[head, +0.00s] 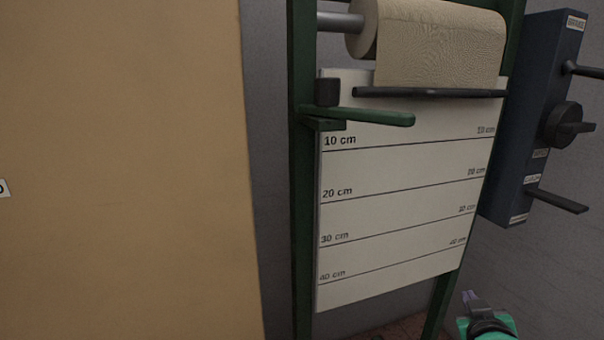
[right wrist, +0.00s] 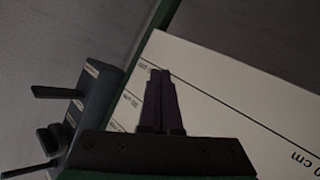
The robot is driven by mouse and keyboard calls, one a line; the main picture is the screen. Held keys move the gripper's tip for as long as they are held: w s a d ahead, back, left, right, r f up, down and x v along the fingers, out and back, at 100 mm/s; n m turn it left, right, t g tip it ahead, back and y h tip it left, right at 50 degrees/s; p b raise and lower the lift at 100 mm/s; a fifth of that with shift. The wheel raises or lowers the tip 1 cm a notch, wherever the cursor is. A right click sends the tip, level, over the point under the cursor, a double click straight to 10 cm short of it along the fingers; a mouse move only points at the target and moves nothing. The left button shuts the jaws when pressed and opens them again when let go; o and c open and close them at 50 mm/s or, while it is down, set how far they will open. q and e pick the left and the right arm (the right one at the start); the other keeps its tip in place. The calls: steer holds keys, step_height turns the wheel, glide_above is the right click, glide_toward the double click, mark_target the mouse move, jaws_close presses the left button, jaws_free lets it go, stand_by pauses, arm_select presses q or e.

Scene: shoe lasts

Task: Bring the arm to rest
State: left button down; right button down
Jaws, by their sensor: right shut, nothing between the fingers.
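My right gripper (head: 469,297) shows at the bottom right of the head view, below the white measuring board and apart from it. In the right wrist view its two dark fingers (right wrist: 160,76) are together with nothing between them. Behind them that view shows part of the white board (right wrist: 225,85). My left gripper is in neither view.
A green frame (head: 303,200) carries a brown paper roll (head: 430,40), a green lever (head: 365,116) and the white board (head: 400,220) with cm lines. A dark blue box (head: 535,110) with black handles hangs at right. A tan panel (head: 120,170) fills the left.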

steer(key=s+a+f+n+g+y, duration=0.1)
steer(key=s+a+f+g+y, duration=0.25)
steer(key=s+a+f, duration=0.45)
steer(key=s+a+f+n+g+y, duration=0.1)
steer(key=s+a+f+g+y, duration=0.3)
steer(key=s+f, duration=0.65)
step_height(320, 180, down, 18)
steer(key=s+g+h+p, duration=0.1)
steer(key=g+p, duration=0.2)
steer(key=p, duration=0.3)
steer(key=s+d+f+p, duration=0.1)
steer(key=s+f+p, duration=0.1)
steer(key=s+f, duration=0.3)
steer(key=s+d+f+g+p, duration=0.1)
steer(key=s+f, duration=0.4)
steer(key=s, duration=0.7)
steer(key=shift+s+d+f+p, duration=0.25)
steer(key=shift+d+p, duration=0.5)
steer(key=shift+p, duration=0.45)
steer(key=shift+h, duration=0.25)
